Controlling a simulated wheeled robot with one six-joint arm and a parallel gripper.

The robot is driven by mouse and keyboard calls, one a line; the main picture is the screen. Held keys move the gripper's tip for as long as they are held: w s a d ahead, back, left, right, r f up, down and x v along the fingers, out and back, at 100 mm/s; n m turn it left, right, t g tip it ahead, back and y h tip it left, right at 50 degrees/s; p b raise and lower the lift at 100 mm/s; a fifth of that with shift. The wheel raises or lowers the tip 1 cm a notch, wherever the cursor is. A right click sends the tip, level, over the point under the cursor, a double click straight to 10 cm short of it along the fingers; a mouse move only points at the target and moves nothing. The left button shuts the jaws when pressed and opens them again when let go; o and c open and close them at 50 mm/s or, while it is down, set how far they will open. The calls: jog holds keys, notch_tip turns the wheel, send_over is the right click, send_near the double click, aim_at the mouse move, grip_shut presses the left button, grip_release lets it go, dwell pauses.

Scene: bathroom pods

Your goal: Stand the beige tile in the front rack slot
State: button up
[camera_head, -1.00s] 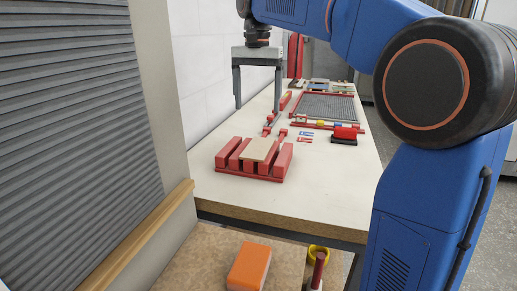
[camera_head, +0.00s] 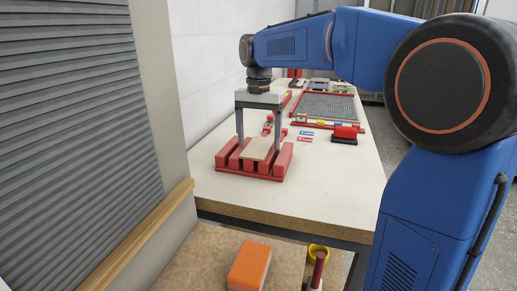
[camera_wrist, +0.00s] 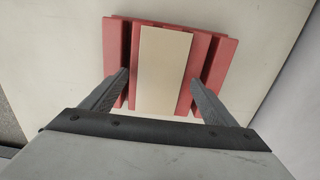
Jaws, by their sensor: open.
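The beige tile (camera_head: 258,148) lies flat on top of the red rack (camera_head: 222,157), across its upright ribs; it also shows in the wrist view (camera_wrist: 163,70). Dark slots show between the ribs of the rack (camera_wrist: 117,50) on both sides of the tile. My gripper (camera_head: 259,145) is open above the rack, one finger on each side of the tile. In the wrist view my gripper's fingertips (camera_wrist: 158,75) stand apart from the tile's edges, with nothing between them but the tile below. The slot floors under the tile are hidden.
Behind the rack are a red and black block (camera_head: 344,133), small blue and red pieces (camera_head: 305,136) and a red-framed grey mesh panel (camera_head: 322,107). An orange block (camera_head: 249,266) lies on a lower shelf in front. The white table is clear right of the rack.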

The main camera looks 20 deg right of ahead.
jog(key=shift+f, duration=0.25)
jog(key=c, duration=1.3)
jog(key=shift+c, duration=0.2)
jog(key=shift+r, duration=0.1)
